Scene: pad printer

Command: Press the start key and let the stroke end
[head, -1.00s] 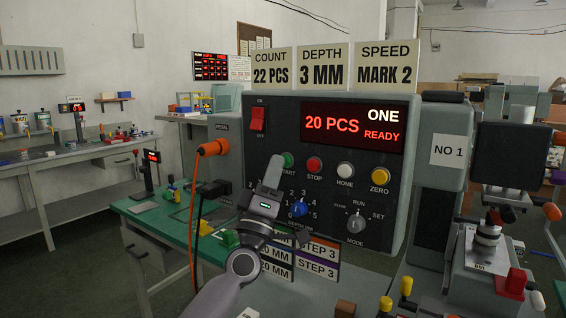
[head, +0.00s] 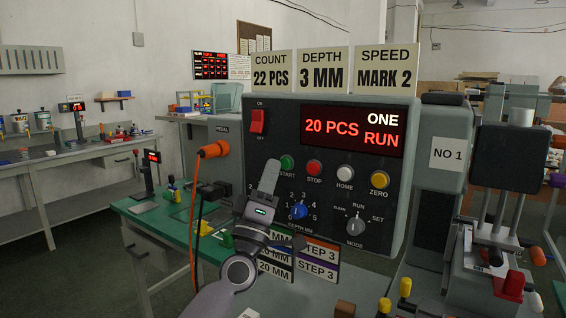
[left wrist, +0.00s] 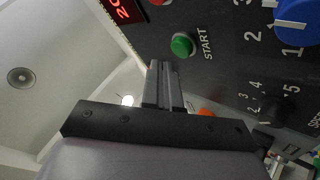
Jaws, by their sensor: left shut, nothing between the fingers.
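The green start key (head: 287,163) sits on the dark control panel (head: 330,190), left of the red stop key (head: 314,168). It also shows in the left wrist view (left wrist: 182,45), just beyond my fingertips. My left gripper (head: 270,170) is shut and empty, its tips a little below and left of the key; they look apart from it. The display (head: 352,130) reads "20 PCS", "ONE" and "RUN". At the right, the printing head (head: 508,157) stands over the pad unit (head: 490,257), with rods showing between them. My right gripper is not in view.
Signs above the panel read count 22 pcs, depth 3 mm (head: 323,71), speed mark 2. An orange cable (head: 196,200) hangs at the panel's left side.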

